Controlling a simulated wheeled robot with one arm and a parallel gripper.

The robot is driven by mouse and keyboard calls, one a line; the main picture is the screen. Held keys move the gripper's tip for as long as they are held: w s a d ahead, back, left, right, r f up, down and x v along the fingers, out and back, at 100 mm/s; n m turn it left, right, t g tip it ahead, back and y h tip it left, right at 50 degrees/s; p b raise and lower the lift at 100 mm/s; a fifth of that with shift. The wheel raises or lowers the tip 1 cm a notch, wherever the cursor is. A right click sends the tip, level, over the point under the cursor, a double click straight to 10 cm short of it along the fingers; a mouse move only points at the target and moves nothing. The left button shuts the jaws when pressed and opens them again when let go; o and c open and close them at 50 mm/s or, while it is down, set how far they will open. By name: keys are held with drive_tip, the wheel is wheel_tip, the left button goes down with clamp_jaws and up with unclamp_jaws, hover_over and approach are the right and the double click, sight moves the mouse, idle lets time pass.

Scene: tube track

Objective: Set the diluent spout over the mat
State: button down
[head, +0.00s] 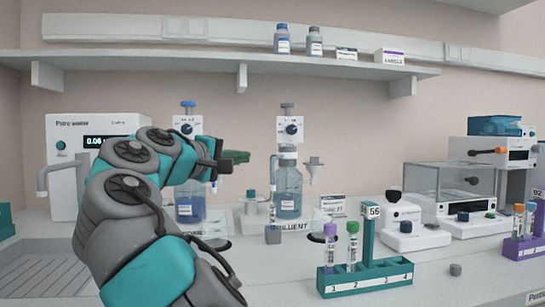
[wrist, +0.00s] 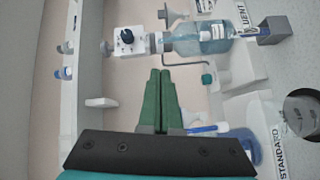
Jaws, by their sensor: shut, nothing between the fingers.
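The diluent bottle (head: 288,195) stands at mid bench, clear with pale blue liquid, under a white dispenser head with a black knob. Its thin spout (head: 272,182) hangs down along the bottle's left side. In the wrist view the spout (wrist: 186,64) is a bent grey tube beside the bottle (wrist: 200,40). A dark round mat (head: 321,238) lies on the bench in front and right of the bottle; the spout is not over it. My gripper (head: 236,156) has green fingers, shut and empty, left of the diluent dispenser; in the wrist view the fingers (wrist: 160,100) lie together, apart from the spout.
A second dispenser with a blue bottle (head: 190,203) stands left, partly behind my arm. A dark disc (wrist: 303,108) lies by the STANDARD label. A teal tube rack (head: 364,278) stands front right, a balance (head: 445,190) behind it. A shelf (head: 230,66) runs above.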

drive_tip(key=p+x, duration=0.1)
drive_tip(key=x, duration=0.9)
drive_tip(key=shift+d, duration=0.1)
idle(0.6)
